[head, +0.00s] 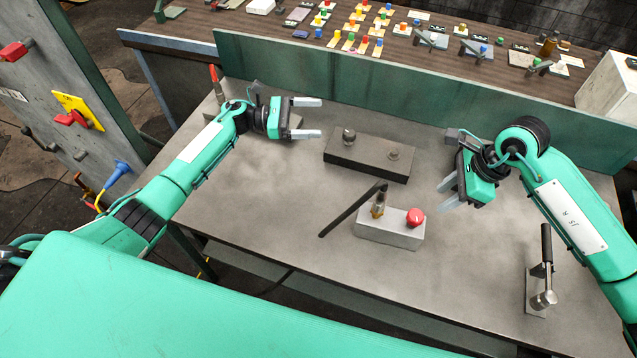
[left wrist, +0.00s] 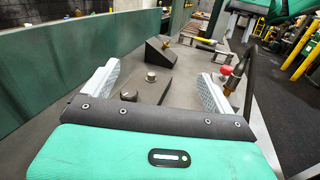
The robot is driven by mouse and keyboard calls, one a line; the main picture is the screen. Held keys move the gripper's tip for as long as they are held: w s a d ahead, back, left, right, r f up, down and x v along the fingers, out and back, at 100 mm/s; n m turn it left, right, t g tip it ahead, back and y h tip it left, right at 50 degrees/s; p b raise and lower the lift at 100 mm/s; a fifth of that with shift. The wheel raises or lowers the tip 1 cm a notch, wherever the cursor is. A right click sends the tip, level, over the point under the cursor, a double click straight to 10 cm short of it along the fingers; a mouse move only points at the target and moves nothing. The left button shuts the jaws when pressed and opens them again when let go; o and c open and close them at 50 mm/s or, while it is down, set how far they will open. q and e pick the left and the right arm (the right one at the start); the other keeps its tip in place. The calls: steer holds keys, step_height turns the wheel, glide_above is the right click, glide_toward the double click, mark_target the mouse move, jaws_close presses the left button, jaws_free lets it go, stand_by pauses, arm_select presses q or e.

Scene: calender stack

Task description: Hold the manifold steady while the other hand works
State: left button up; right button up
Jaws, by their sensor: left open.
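A pale grey block (head: 375,233) with a brass fitting (head: 378,206), a red mushroom knob (head: 415,217) and a black hose or bar (head: 350,210) sits mid-table; it looks like the manifold, though I cannot be sure. Its red knob (left wrist: 226,70) shows beyond the right finger in the left wrist view. A dark block (head: 360,158) with two metal knobs lies behind it; in the left wrist view it (left wrist: 150,92) appears between the fingers. My left gripper (head: 314,118) is open and empty, left of the dark block. My right gripper (head: 446,192) is open and empty, right of both blocks.
A lever clamp (head: 541,298) stands at the table's right front. A green panel (head: 400,108) runs along the back, with a bench of small coloured parts (head: 360,30) behind it. The table's left front (head: 255,205) is clear.

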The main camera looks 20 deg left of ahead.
mark_target(371, 217)
arm_select(q)
steer(key=s+d+f+g, duration=0.1)
steer(key=s+d+f, duration=0.1)
steer(key=s+f, duration=0.2)
steer(key=s+d+f+m+g, duration=0.1)
steer(key=s+d+f+g, duration=0.1)
steer(key=s+f, duration=0.3)
steer(key=s+d+f+m+g, duration=0.1)
steer(key=s+d+f, duration=0.1)
steer(key=s+f, duration=0.3)
steer(key=shift+s+d+g+h, duration=0.25)
steer(key=shift+s+g+h, duration=0.05)
steer(key=shift+s, duration=0.25)
steer(key=shift+s+d+f+m, duration=0.15)
steer(key=shift+s+d+m, duration=0.05)
steer(key=shift+s+m, duration=0.1)
steer(key=d, duration=1.3)
steer(key=shift+d, duration=0.3)
